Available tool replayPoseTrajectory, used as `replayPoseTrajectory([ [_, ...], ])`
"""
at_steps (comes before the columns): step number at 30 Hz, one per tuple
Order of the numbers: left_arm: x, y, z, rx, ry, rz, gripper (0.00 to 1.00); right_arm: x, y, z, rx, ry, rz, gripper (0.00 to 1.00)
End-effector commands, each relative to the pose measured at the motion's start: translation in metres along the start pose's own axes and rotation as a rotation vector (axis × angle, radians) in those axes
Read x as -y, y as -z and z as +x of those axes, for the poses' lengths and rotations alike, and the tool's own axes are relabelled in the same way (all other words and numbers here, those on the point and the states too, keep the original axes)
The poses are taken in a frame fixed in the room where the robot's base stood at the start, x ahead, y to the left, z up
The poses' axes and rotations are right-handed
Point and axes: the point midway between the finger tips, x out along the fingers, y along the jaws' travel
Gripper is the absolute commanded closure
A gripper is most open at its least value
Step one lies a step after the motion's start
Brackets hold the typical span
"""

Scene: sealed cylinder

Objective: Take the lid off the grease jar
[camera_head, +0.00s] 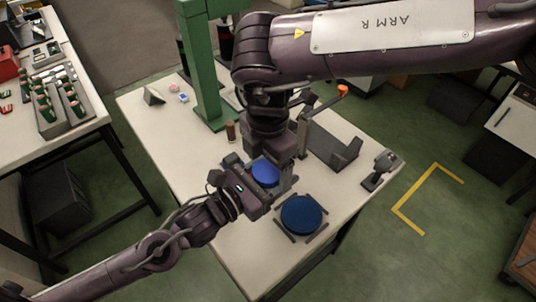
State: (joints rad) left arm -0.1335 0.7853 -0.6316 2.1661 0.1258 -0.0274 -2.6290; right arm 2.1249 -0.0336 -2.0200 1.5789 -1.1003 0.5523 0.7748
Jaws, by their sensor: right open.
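A bright blue round lid (265,174) shows between my two grippers near the middle of the table. The jar body under it is mostly hidden by the grippers, so I cannot tell whether the lid is seated. My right gripper (270,166) points down from above, open, with its fingers close about the lid; contact is unclear. My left gripper (263,192) reaches in from the lower left, close beside the jar. Its fingertips are hidden, so I cannot tell whether it grips the jar.
A dark blue round pad (302,214) in a grey frame lies at the table's front right. A grey bracket (335,150) and small grey device (380,168) stand to the right. A green post (203,80) rises behind. The left front of the white table (240,262) is bare.

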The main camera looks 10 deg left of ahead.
Motion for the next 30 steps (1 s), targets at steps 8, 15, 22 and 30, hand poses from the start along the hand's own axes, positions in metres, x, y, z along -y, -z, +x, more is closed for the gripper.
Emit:
replayPoseTrajectory([
  [8, -0.0001, -0.0013, 0.0002, 0.003, 0.0, 0.0, 1.0, 0.0, 0.0001, -0.0002, 0.0, 0.0, -0.001, 0.35],
  [15, -0.0001, -0.0013, 0.0002, 0.003, 0.0, 0.0, 1.0, 0.0, 0.0001, -0.0003, 0.0, 0.0, -0.001, 0.67],
  [22, -0.0002, -0.0012, 0.0002, 0.003, 0.0, 0.0, 1.0, 0.0, 0.0, -0.0005, 0.0, 0.0, -0.118, 0.71],
  [30, -0.0003, -0.001, 0.0001, 0.002, -0.001, 0.0, 1.0, -0.0001, -0.0003, -0.0008, 0.0, 0.0, -0.525, 0.71],
])
